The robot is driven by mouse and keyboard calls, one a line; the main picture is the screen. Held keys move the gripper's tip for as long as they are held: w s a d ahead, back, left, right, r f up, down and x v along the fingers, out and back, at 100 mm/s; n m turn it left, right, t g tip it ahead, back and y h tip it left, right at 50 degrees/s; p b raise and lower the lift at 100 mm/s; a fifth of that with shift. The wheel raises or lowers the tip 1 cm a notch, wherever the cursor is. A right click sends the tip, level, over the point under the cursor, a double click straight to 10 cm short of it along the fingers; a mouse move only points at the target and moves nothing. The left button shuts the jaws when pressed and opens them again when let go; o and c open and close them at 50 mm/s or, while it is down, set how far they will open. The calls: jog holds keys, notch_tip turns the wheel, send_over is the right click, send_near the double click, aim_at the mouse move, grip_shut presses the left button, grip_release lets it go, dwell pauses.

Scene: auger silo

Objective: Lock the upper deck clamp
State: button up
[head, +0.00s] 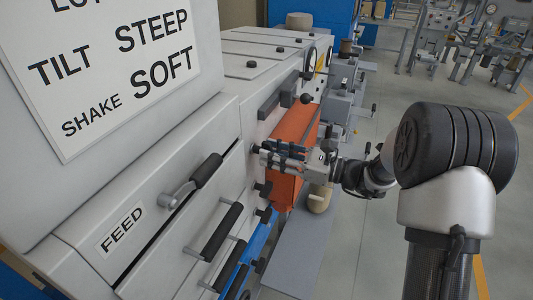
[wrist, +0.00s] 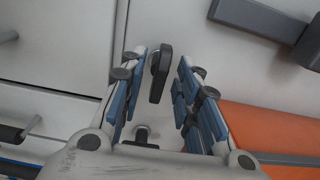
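A short black lever (wrist: 160,73), which looks like the upper deck clamp, sits on the pale machine wall in the wrist view. It stands between the two blue-padded fingers of my gripper (wrist: 162,60), with a gap visible on each side. My gripper is open. A second dark clamp-like piece (wrist: 141,135) shows lower down, nearer the palm. In the head view my gripper (head: 266,150) is at the machine's side, beside the orange panel, and its fingers hide most of the upper clamp. A lower black clamp (head: 263,188) shows below it.
The orange panel (head: 293,125) lies just right of and behind my gripper. Black drawer handles (head: 222,231) and the FEED drawer lever (head: 207,170) stick out at near left. A grey bar (wrist: 262,18) crosses the wrist view's top right. Open floor (head: 365,235) lies to the right.

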jog(key=shift+x, duration=1.05)
jog(key=shift+c, duration=0.6)
grip_shut()
